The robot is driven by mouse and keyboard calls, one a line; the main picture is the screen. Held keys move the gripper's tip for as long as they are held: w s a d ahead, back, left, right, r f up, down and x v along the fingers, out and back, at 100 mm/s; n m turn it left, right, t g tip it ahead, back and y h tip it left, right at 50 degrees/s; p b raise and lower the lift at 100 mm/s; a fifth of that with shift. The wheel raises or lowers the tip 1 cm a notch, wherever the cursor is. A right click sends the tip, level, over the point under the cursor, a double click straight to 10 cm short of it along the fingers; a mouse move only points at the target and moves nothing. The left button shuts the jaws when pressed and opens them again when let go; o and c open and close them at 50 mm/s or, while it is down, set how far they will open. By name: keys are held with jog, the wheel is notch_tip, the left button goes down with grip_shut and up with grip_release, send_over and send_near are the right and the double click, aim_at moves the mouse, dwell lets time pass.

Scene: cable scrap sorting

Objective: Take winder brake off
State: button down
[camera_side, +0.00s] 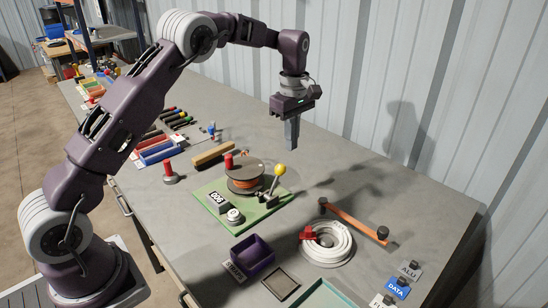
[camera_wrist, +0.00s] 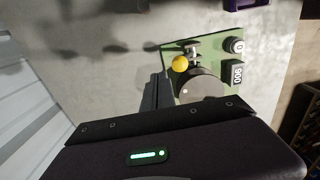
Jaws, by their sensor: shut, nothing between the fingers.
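The winder stands on a green base plate (camera_side: 257,222) in the middle of the bench, with an orange-wound spool (camera_side: 245,177) on it. A lever with a yellow ball knob (camera_side: 279,170) rises at the right of the spool and looks like the brake lever. In the wrist view the yellow knob (camera_wrist: 180,64) shows beside the spool's grey flange (camera_wrist: 203,86). My gripper (camera_side: 291,148) is shut and empty, pointing down, in the air above and behind the winder, apart from the lever. The fingers also show in the wrist view (camera_wrist: 152,92).
A counter (camera_side: 216,197) and a round white-topped part (camera_side: 234,215) sit on the plate. A purple bin (camera_side: 253,258), a white cable coil (camera_side: 328,246) and an orange bar with black knobs (camera_side: 355,224) lie nearby. A red-topped post (camera_side: 169,173) stands left. The corrugated wall closes the back.

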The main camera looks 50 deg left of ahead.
notch_tip(320, 180, down, 6)
jog(key=s, duration=0.5)
jog(key=s+r, duration=0.1)
jog(key=s, duration=0.2)
jog(key=shift+s+f, duration=0.25)
jog(key=shift+s, duration=0.25)
jog(key=shift+s+f, duration=0.25)
jog(key=shift+s, duration=0.25)
notch_tip(320, 180, up, 6)
jog(key=w, duration=0.1)
jog(key=shift+w, duration=0.15)
jog(key=shift+r, duration=0.1)
